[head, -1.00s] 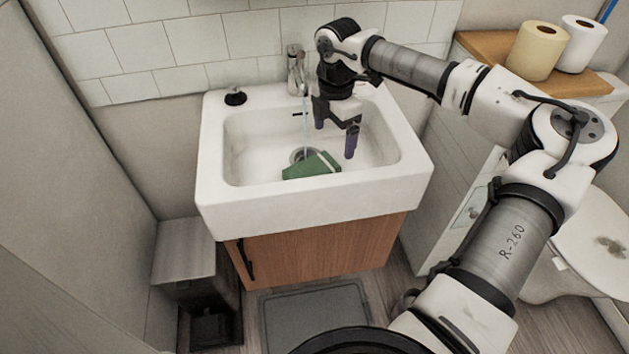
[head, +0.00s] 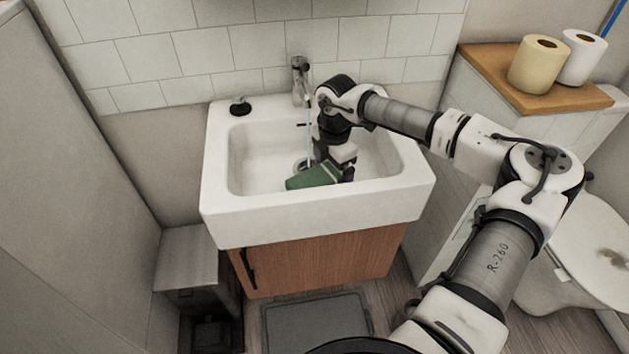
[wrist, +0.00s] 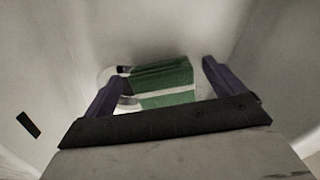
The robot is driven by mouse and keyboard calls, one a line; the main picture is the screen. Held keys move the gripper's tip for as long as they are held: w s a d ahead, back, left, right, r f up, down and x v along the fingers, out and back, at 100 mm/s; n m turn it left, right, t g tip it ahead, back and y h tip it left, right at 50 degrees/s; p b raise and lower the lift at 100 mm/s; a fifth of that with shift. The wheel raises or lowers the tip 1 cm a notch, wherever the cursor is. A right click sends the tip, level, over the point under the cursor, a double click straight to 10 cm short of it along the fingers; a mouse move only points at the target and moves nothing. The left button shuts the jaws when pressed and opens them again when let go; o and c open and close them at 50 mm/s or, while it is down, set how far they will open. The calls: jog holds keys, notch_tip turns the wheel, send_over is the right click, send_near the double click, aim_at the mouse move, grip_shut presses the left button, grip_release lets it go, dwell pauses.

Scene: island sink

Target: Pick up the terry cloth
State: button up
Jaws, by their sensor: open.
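The terry cloth (head: 312,178) is a folded green piece with a pale stripe, lying in the sink basin near the drain. In the wrist view the cloth (wrist: 163,84) shows between the two purple fingers of my gripper (wrist: 160,85), with a gap on the right. My gripper (head: 335,172) is open and low in the basin, at the right end of the cloth. I cannot tell whether the fingers touch it. In the head view my wrist hides part of the cloth's right end.
The white sink (head: 245,226) has walls close around my gripper. The faucet (head: 300,78) stands at the back, with a thin stream of water falling by the drain. A black soap-like fitting (head: 240,106) sits on the back left rim. Paper rolls (head: 540,64) stand on a wooden shelf at right.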

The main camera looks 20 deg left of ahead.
jog(key=c, duration=1.1)
jog(key=shift+c, duration=0.2)
notch_tip(320, 180, up, 20)
jog(key=b, duration=0.2)
